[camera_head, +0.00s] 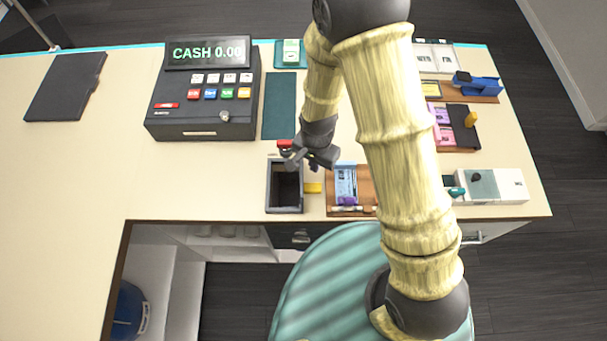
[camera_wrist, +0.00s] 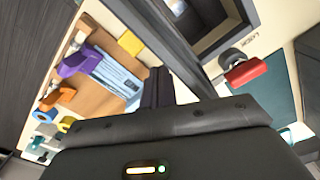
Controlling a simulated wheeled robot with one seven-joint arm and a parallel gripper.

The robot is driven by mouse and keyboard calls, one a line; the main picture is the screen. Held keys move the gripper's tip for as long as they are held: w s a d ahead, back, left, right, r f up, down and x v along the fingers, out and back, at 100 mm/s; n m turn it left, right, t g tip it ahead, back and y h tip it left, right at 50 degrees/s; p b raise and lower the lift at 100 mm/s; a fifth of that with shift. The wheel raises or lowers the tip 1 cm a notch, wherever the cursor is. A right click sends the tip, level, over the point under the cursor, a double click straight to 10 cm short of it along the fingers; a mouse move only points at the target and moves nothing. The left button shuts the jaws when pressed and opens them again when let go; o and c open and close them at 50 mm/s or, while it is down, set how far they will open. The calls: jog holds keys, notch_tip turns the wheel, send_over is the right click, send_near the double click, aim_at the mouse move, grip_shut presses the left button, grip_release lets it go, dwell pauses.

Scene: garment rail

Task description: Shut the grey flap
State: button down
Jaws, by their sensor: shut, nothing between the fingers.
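A grey box (camera_head: 270,190) with a dark open top stands near the counter's front edge, below my gripper in the head view. Its grey rim (camera_wrist: 208,42) shows at the top of the wrist view. A long grey panel (camera_wrist: 165,38), which looks like the flap standing up at the box's side, runs beside it. A yellow tab (camera_head: 313,188) sticks out on that side; it also shows in the wrist view (camera_wrist: 131,42). My gripper (camera_head: 314,166) is shut and empty, just behind the tab and the box's right back corner. I cannot tell whether it touches the panel.
A red-handled switch (camera_head: 285,143) is close behind the box. A brown tray (camera_head: 333,203) with blue cards and a purple clip lies to the right. A cash register (camera_head: 190,128) stands at back left. The counter's left side is mostly clear.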

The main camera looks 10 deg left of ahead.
jog(key=shift+a, duration=0.25)
dwell(0.4)
jog(key=shift+s+a, duration=0.25)
jog(key=shift+a, duration=0.6)
jog(key=shift+s+a, duration=0.2)
jog(key=shift+a, duration=0.65)
notch_tip(320, 180, up, 9)
jog(key=d+p, duration=0.1)
jog(key=p, duration=0.6)
jog(key=shift+w, duration=0.15)
jog(key=shift+d, duration=0.15)
dwell(0.7)
jog(key=w+d+r+n+t+b, duration=0.1)
jog(key=w+d+r+b, duration=0.15)
jog(key=d, duration=0.35)
jog(key=w+d+r+b, duration=0.1)
jog(key=d+r+b, duration=0.2)
jog(key=d, duration=0.4)
jog(key=s+d+r+n+b, duration=0.1)
jog(key=s+d+b, duration=0.1)
jog(key=d, duration=0.4)
jog(key=s+d+r+n+t+b, duration=0.1)
jog(key=s+d+b, duration=0.1)
jog(key=d, duration=0.3)
jog(key=shift+s+d+r+t, duration=0.2)
jog(key=shift+d+r+t, duration=0.1)
jog(key=shift+d+r, duration=0.1)
